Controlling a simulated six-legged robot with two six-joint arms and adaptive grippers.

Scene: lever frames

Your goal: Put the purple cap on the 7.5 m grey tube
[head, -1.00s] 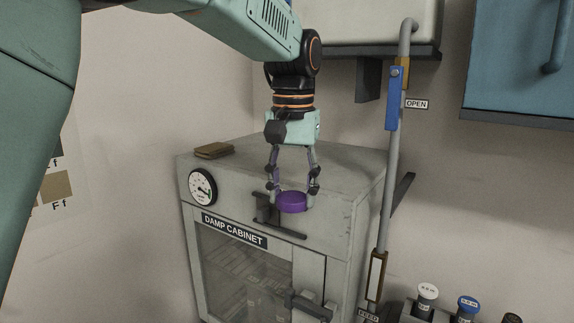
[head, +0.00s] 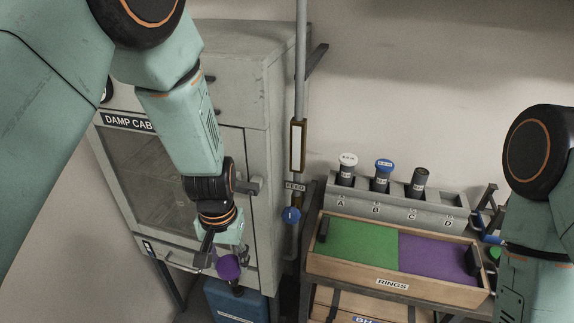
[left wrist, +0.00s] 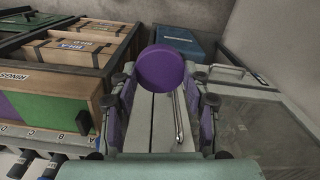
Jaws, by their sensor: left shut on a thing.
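My left gripper (head: 226,258) is shut on the purple cap (head: 229,267) and holds it in the air in front of the damp cabinet's lower right part. In the left wrist view the purple cap (left wrist: 161,68) shows as a round disc at the fingertips. Tubes stand in a grey rack at right: a white-capped tube (head: 346,172) at A, a blue-capped tube (head: 382,177) at B, and a grey tube with a dark top (head: 418,183) at C. Slot D looks empty. I cannot read a 7.5 m mark. My right gripper is not in view.
The damp cabinet (head: 262,120) stands at left, its door shut. A wooden RINGS tray (head: 392,283) with green and purple halves lies in front of the rack. A vertical pipe with a blue knob (head: 291,214) rises between cabinet and rack. A blue box (head: 238,303) sits below.

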